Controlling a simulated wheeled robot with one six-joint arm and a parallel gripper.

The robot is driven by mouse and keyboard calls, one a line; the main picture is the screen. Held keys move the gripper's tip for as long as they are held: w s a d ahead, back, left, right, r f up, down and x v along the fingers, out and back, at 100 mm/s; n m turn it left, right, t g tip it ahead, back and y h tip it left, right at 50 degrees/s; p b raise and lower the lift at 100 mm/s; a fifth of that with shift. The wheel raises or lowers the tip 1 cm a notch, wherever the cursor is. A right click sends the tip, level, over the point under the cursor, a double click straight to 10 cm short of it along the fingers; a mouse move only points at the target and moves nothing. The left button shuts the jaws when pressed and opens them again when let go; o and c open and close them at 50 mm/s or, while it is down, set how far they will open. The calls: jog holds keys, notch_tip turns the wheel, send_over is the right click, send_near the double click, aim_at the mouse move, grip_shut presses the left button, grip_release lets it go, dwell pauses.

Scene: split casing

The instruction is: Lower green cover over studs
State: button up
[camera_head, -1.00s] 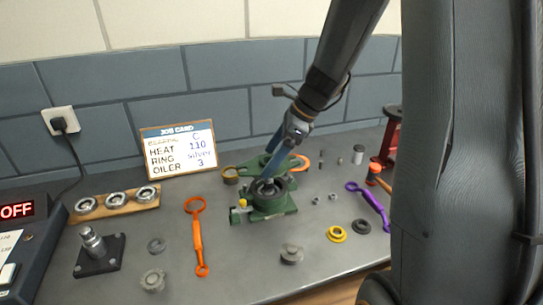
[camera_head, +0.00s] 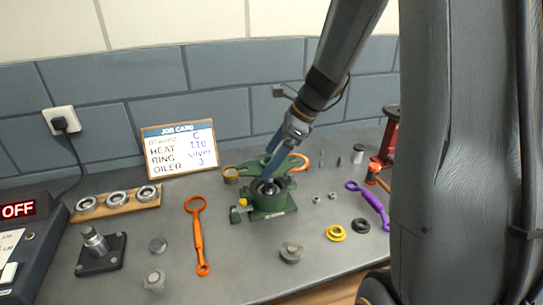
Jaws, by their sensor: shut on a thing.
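The green casing base (camera_head: 272,208) stands on the bench in the middle of the head view, with a dark round seat and a silver part inside it. A yellow fitting sticks out at its left side. The green cover (camera_head: 250,166) shows just behind and above the base. My gripper (camera_head: 270,160), with blue fingers, reaches down from the upper right and is shut on the cover. The fingers hide part of the cover and base. I cannot tell the exact gap between cover and base, and the studs are not clear.
An orange spanner (camera_head: 197,235) lies left of the base, a purple spanner (camera_head: 370,205) to the right. A grey knobbed part (camera_head: 291,252), a yellow ring (camera_head: 335,233) and a black ring (camera_head: 361,226) lie in front. A job card (camera_head: 180,148) stands behind.

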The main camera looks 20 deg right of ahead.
jog(key=shift+f+b, duration=1.7)
jog(key=shift+f, duration=1.55)
jog(key=shift+f, duration=0.1)
jog(key=o, duration=1.6)
notch_tip(320, 180, up, 10)
jog(key=p, duration=1)
jog(key=shift+r, duration=0.25)
jog(key=shift+f, duration=0.1)
